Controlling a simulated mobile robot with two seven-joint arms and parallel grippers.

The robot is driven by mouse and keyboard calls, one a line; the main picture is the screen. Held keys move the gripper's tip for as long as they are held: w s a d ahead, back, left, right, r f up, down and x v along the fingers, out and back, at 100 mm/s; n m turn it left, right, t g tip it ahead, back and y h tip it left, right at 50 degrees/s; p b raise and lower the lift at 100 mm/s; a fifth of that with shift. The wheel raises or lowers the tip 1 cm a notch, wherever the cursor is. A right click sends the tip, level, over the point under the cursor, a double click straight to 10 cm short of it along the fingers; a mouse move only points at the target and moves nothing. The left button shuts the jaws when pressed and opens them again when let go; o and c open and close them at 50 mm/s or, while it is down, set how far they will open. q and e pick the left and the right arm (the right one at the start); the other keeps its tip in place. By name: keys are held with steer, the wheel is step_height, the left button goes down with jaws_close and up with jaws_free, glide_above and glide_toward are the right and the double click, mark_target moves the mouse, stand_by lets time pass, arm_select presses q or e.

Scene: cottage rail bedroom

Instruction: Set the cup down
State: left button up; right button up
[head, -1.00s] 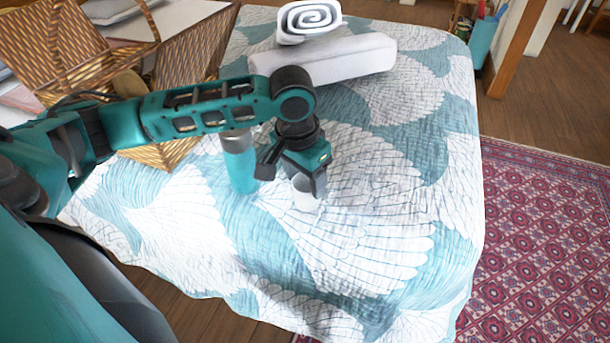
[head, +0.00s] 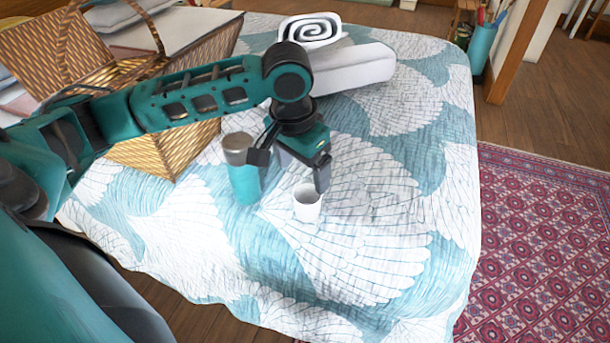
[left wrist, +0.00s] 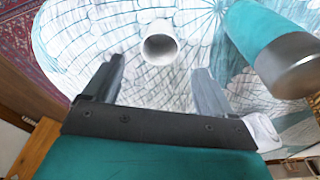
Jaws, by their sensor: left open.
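The white cup (head: 307,204) stands upright on the bed (head: 400,265), on its white and teal quilt. In the left wrist view the cup (left wrist: 160,46) shows its open mouth, beyond the fingertips and between their lines. My left gripper (head: 293,170) is open and empty, above and just behind the cup in the head view. Its two fingers are spread wide in the left wrist view (left wrist: 157,78), with a gap between them and the cup. My right gripper is not in view.
A teal bottle with a grey top (head: 243,178) stands close to the left of the cup. A wicker basket (head: 165,150) is farther left. A folded blanket (head: 355,66) and a rolled towel (head: 312,30) lie behind. The quilt to the right is clear.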

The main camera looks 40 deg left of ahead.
arm_select(q)
steer(key=r, duration=0.1)
steer(key=r+p, duration=0.1)
steer(key=r, duration=0.3)
steer(key=shift+s+r, duration=0.25)
steer(key=shift+s, duration=0.15)
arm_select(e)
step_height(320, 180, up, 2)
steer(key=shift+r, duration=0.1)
